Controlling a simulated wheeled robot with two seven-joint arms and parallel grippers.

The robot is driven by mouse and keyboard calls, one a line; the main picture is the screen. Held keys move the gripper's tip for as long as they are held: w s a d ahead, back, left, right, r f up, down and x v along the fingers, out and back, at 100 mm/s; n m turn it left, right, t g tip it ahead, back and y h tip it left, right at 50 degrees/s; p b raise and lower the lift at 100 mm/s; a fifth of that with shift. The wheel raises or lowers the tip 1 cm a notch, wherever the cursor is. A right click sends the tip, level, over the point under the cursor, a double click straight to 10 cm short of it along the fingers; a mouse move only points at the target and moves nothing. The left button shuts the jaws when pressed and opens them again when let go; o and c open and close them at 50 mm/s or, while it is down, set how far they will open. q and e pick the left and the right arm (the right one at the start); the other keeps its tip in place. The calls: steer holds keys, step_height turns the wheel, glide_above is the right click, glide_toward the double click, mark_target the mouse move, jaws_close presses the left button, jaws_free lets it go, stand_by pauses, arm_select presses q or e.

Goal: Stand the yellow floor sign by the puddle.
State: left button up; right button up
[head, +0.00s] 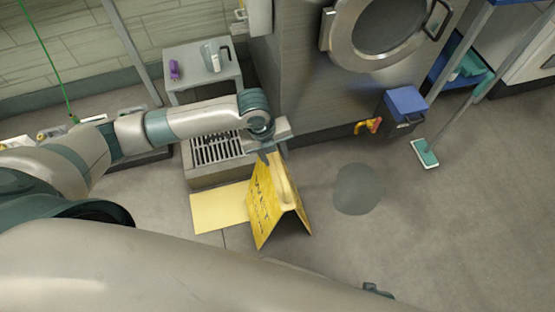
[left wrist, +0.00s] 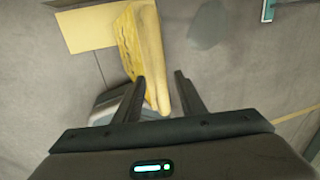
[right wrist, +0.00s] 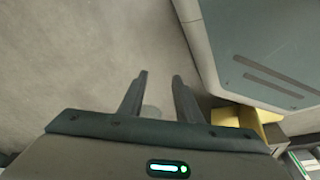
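The yellow floor sign (head: 266,205) stands like a tent, legs spread, with dark lettering on one face. It also shows in the left wrist view (left wrist: 150,45). The puddle (head: 358,189) is a dark round patch on the floor, right of the sign and apart from it; it also shows in the left wrist view (left wrist: 207,24). My left gripper (head: 264,154) is at the sign's top edge. Its fingers (left wrist: 162,82) are apart on either side of that edge, with a gap visible on the right. My right gripper (right wrist: 160,76) is open and empty above the floor.
A flat yellow sheet (head: 217,208) lies left of the sign. A floor grate (head: 217,150) and grey stand (head: 203,70) are behind. Floor around the puddle is clear.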

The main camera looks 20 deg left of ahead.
arm_select(q)
step_height(320, 180, up, 6)
steer(key=a, duration=0.1)
steer(key=shift+s, duration=0.35)
arm_select(e)
steer(key=shift+w+f, duration=0.15)
steer(key=shift+f, duration=0.25)
arm_select(q)
steer(key=shift+r, duration=0.1)
arm_select(e)
steer(key=shift+s, duration=0.25)
steer(key=shift+s, duration=0.35)
steer(key=shift+w, duration=0.2)
steer(key=shift+w+r, duration=0.1)
steer(key=shift+w, duration=0.4)
